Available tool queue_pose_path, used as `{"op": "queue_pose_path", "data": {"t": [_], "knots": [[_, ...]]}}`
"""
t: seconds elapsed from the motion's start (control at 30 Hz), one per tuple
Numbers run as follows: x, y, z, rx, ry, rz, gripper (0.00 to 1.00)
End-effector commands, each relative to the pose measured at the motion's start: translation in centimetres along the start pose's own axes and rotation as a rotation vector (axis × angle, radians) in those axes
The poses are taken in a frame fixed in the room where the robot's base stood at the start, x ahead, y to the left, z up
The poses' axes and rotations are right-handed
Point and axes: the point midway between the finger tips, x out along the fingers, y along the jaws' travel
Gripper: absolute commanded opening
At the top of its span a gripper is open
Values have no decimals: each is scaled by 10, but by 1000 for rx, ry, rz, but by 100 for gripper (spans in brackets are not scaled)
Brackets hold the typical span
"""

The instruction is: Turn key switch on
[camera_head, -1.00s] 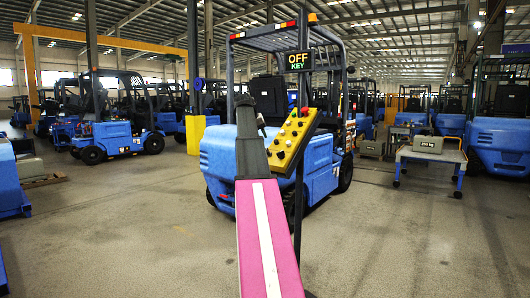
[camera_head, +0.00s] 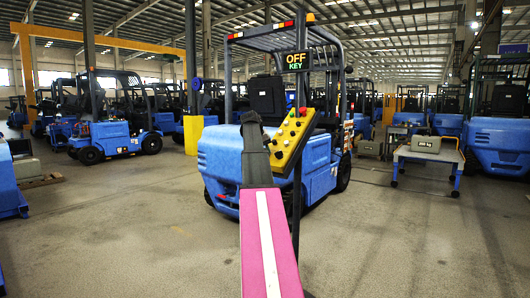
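A yellow control panel (camera_head: 296,132) with several coloured knobs and buttons stands tilted on a dark post in front of a blue forklift. A sign (camera_head: 297,62) above it reads "OFF KEY". I cannot make out which knob is the key switch at this size. My pink arm with a white stripe reaches up from the bottom centre. Its dark end, with my gripper (camera_head: 264,134), overlaps the panel's left edge in the picture. The fingers are mostly hidden behind my arm. I cannot tell whether they are open, or whether they touch the panel.
The blue forklift (camera_head: 222,160) stands right behind the panel. A wheeled table (camera_head: 430,157) with a grey weight (camera_head: 426,144) is at right. A yellow-and-blue post (camera_head: 193,135) stands at left, with more forklifts behind. The grey floor is open at both sides.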

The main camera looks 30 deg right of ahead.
Motion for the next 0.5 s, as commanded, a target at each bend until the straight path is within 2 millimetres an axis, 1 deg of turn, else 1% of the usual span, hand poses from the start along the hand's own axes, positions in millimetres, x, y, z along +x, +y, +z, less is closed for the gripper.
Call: {"op": "queue_pose_path", "data": {"t": [0.03, 0.07, 0.37, 0.5], "knots": [[0, 0, 0, 0, 0, 0, 6], [0, 0, 0, 0, 0, 0, 0], [0, 0, 0, 13, 0, -2, 0], [0, 0, 0, 54, 0, -8, 0]]}}
